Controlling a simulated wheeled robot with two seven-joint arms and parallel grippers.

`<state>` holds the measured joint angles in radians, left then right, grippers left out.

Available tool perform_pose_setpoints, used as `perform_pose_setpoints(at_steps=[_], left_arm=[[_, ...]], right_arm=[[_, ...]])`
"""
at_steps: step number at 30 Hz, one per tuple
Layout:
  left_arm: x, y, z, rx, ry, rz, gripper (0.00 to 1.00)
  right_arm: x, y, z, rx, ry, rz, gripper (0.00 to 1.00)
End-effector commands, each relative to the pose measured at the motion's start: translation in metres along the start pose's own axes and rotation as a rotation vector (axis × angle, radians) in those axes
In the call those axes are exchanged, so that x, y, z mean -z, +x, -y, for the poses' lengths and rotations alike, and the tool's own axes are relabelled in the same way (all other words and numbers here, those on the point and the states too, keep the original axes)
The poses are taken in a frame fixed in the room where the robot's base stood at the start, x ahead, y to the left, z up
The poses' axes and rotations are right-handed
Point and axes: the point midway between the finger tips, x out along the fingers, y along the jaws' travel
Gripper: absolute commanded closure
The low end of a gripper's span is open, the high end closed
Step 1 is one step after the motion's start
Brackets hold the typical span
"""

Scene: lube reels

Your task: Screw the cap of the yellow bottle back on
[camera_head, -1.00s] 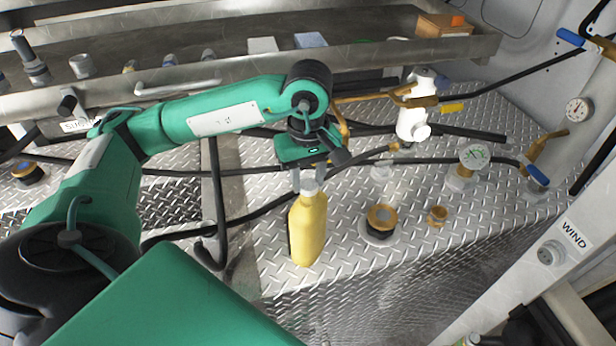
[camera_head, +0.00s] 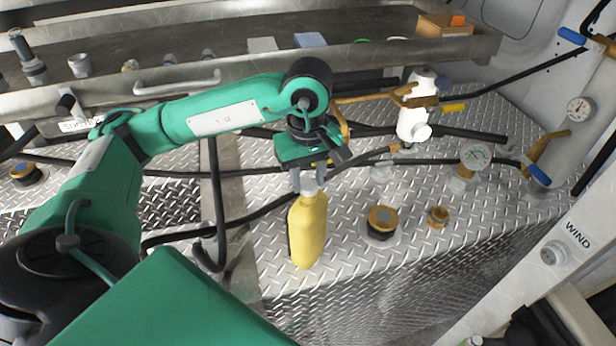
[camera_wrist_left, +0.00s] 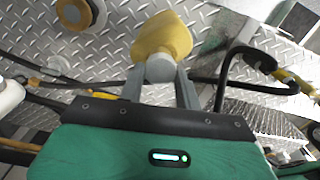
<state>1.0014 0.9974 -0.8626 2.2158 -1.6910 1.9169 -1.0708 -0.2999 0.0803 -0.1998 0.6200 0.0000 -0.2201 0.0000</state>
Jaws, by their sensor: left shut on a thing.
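The yellow bottle (camera_head: 307,232) stands upright on the diamond-plate deck, close to its front edge. Its pale grey-white cap (camera_head: 309,187) sits at the top of the neck. My left gripper (camera_head: 310,178) points down over the bottle and is shut on the cap. In the left wrist view the two fingers (camera_wrist_left: 160,78) lie on either side of the cap (camera_wrist_left: 159,68), with the yellow bottle (camera_wrist_left: 163,36) beyond it. The fingers partly hide the cap's sides, and I cannot tell how far it is threaded. My right gripper is not in view.
A brass-topped fitting (camera_head: 382,220) and a smaller brass fitting (camera_head: 437,216) stand right of the bottle. A pressure gauge (camera_head: 475,156) and a white valve body (camera_head: 412,122) are behind. Black hoses cross the deck. A steel tray (camera_head: 230,65) runs along the back.

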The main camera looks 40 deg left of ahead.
Motion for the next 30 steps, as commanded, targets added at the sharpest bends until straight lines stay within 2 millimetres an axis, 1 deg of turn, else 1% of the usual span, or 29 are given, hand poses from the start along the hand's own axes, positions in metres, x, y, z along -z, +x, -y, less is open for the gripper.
perform_pose_setpoints(at_steps=[17, 30], left_arm=[[0.0000, 0.0002, 0.0001, 0.000, 0.000, 0.000, 0.87], [0.0000, 0.0049, 0.0001, 0.000, 0.000, 0.000, 0.87]], right_arm=[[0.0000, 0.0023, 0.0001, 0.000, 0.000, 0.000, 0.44], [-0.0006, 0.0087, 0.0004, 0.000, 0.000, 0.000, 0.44]])
